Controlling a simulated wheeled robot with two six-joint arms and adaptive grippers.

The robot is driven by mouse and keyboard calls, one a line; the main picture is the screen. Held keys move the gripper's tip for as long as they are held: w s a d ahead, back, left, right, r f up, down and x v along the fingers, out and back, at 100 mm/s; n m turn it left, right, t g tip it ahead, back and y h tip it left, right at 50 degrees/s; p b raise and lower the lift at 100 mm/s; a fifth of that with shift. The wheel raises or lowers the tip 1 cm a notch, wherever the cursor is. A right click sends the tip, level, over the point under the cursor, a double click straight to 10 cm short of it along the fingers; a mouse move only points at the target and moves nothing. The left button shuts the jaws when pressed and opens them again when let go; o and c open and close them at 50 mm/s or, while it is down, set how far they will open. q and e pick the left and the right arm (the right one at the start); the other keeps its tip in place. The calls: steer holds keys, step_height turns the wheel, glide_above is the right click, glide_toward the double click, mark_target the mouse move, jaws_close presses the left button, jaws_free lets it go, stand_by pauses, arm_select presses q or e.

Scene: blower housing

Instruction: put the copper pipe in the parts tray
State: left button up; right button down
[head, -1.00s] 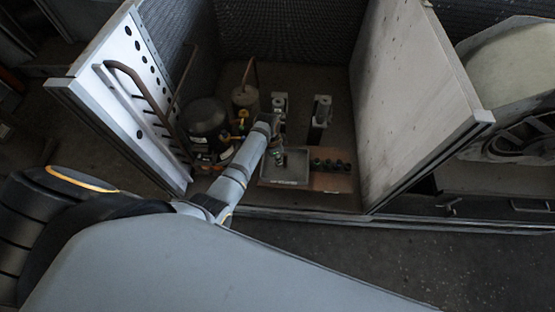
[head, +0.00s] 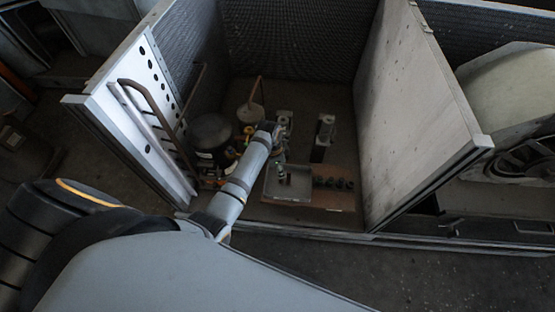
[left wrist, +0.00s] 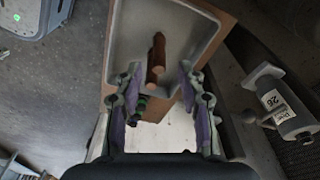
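The copper pipe (left wrist: 156,57) shows in the left wrist view as a short brown-orange piece. It appears to lie inside the grey parts tray (left wrist: 203,38), though its exact height above the floor of the tray is hard to tell. My left gripper (left wrist: 160,72) is open, with one finger on each side of the pipe's near end and visible gaps to it. In the head view the tray (head: 302,188) is a shallow rectangle, and my left gripper (head: 281,160) is above its far left part. The pipe is not clear there. My right gripper is not in view.
The tray stands on a brown board (head: 335,200) beside a row of dark fittings (head: 332,182). A black compressor (head: 211,132) and bent copper tubing stand to the left. A labelled cylinder (left wrist: 283,105) is at right in the wrist view. Tall panels (head: 415,95) enclose both sides.

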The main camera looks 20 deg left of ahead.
arm_select(q)
step_height(320, 180, up, 7)
steer(key=shift+s+a+f+p, duration=0.2)
steer(key=shift+s+a+p, duration=0.15)
steer(key=shift+p, duration=0.1)
